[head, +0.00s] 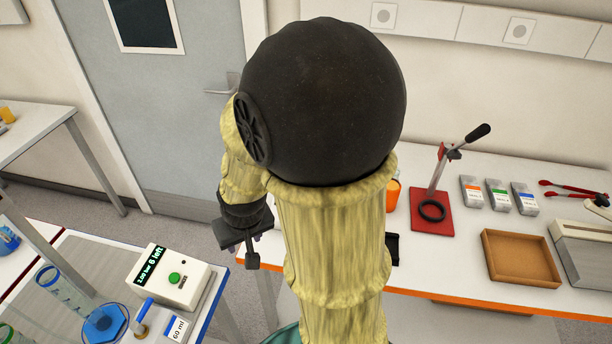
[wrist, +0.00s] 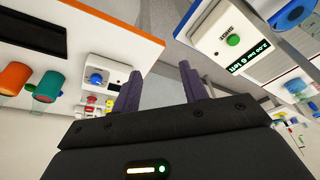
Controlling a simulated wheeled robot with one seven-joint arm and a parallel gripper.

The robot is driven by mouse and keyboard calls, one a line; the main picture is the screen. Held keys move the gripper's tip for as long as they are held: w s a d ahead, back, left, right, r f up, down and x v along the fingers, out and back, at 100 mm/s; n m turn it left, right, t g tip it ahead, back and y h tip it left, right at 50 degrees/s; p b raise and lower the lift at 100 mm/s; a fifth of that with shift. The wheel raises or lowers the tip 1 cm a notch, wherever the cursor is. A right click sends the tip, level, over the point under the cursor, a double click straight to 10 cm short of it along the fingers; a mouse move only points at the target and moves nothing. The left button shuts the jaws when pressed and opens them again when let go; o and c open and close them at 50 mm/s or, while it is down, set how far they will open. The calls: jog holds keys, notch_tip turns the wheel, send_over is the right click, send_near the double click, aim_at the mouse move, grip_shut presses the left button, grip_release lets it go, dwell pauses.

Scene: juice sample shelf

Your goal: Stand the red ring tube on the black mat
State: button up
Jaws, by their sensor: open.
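My gripper (head: 251,252) hangs beside my arm in the head view, over the gap between the two tables. In the wrist view my gripper (wrist: 160,88) has its two fingers apart with nothing between them. A black rectangle (wrist: 35,34), which looks like the black mat, lies on a white surface at the upper left of the wrist view. In the head view only a dark edge (head: 393,249) shows past my arm, perhaps the same mat. I cannot pick out a tube with a red ring in either view; my arm hides much of the middle.
On the left table stand a blue-ringed tube (head: 66,287), a blue-based vessel (head: 104,325) and a white display box (head: 174,278). The right table holds a red-based lever press (head: 432,213), an orange cup (head: 392,195), several small packs and a brown tray (head: 520,258).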

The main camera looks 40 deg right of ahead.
jog(key=w+d+f+m+t+h, duration=0.1)
jog(key=w+d+f+m+h, duration=0.1)
jog(key=d, duration=0.7)
jog(key=w+d+f+m+t+h, duration=0.1)
jog(key=w+d+f+m+h, duration=0.1)
jog(key=w+d, duration=0.5)
jog(key=w+d+f+m+h, duration=0.3)
jog(key=w+d+m, duration=0.1)
jog(key=d, duration=0.7)
jog(key=shift+w+d+m+t+b, duration=0.25)
jog(key=shift+w+m+t+b, duration=0.05)
jog(key=shift+w+t+b, duration=0.15)
jog(key=shift+f, duration=0.2)
jog(key=b+x, duration=0.3)
jog(key=x, duration=0.4)
jog(key=shift+f+b, duration=0.1)
jog(key=shift+b, duration=0.2)
jog(key=shift+b+x, duration=0.45)
jog(key=shift+x, duration=0.45)
jog(key=shift+d, duration=0.1)
jog(key=shift+r, duration=0.2)
